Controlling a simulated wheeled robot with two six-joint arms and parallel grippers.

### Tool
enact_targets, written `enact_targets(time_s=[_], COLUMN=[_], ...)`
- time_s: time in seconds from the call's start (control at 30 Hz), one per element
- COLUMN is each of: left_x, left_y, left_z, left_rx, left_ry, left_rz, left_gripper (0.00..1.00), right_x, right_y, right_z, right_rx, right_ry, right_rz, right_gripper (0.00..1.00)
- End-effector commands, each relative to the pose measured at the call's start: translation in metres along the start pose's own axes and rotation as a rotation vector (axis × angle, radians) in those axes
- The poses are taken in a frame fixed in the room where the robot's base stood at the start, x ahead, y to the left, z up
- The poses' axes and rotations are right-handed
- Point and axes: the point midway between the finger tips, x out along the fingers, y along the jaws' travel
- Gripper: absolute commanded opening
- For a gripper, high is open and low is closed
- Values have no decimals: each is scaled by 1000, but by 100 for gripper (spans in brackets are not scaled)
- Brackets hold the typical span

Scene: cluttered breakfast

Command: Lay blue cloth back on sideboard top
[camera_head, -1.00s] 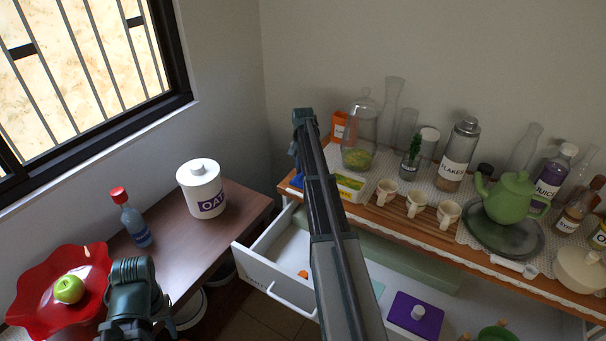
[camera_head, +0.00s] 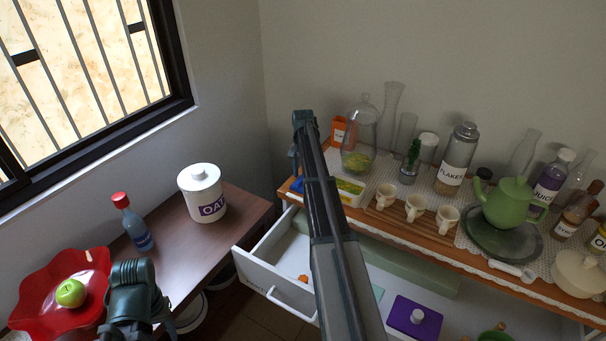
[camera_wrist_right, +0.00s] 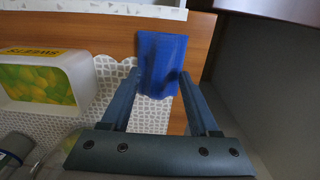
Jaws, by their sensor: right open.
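The small blue cloth (camera_wrist_right: 162,62) lies on the sideboard top (camera_wrist_right: 208,35), on bare wood and partly over the white lace runner (camera_wrist_right: 150,112). In the head view the cloth (camera_head: 297,185) shows as a small blue patch at the left end of the sideboard, partly hidden by my right arm. My right gripper (camera_wrist_right: 161,77) is open, its fingers apart on either side of the cloth's near part. I cannot tell if they touch it. Part of my left arm shows at the lower left in the head view; its jaws do not show.
A sweets box (camera_wrist_right: 40,82) stands left of the cloth in the wrist view. Cups (camera_head: 416,207), a glass dome (camera_head: 360,135) and a green teapot (camera_head: 508,203) crowd the sideboard. An open drawer (camera_head: 275,285) juts out below. A brown table (camera_head: 235,215) with an oats jar (camera_head: 202,192) is at left.

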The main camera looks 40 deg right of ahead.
Motion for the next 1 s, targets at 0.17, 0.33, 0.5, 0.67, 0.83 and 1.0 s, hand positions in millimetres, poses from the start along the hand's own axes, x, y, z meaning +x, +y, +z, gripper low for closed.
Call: enact_targets(time_s=[0.17,0.33,0.5,0.67,0.83,1.0], left_x=[-29,-55,-80,-100,-108,-107], left_y=[-3,-5,-8,-10,-10,-10], left_z=[2,3,5,6,6,6], left_rx=[0,0,0,0,0,0], left_ry=[0,0,0,0,0,0], left_rz=[0,0,0,0,0,0], left_gripper=[50,50,50,50,50,50], right_x=[-29,-55,-81,-101,-109,-108], right_y=[0,0,0,0,0,0], right_z=[0,0,0,0,0,0], right_rx=[0,0,0,0,0,0], right_ry=[0,0,0,0,0,0], right_rz=[0,0,0,0,0,0], right_gripper=[61,61,61,61,61,61])
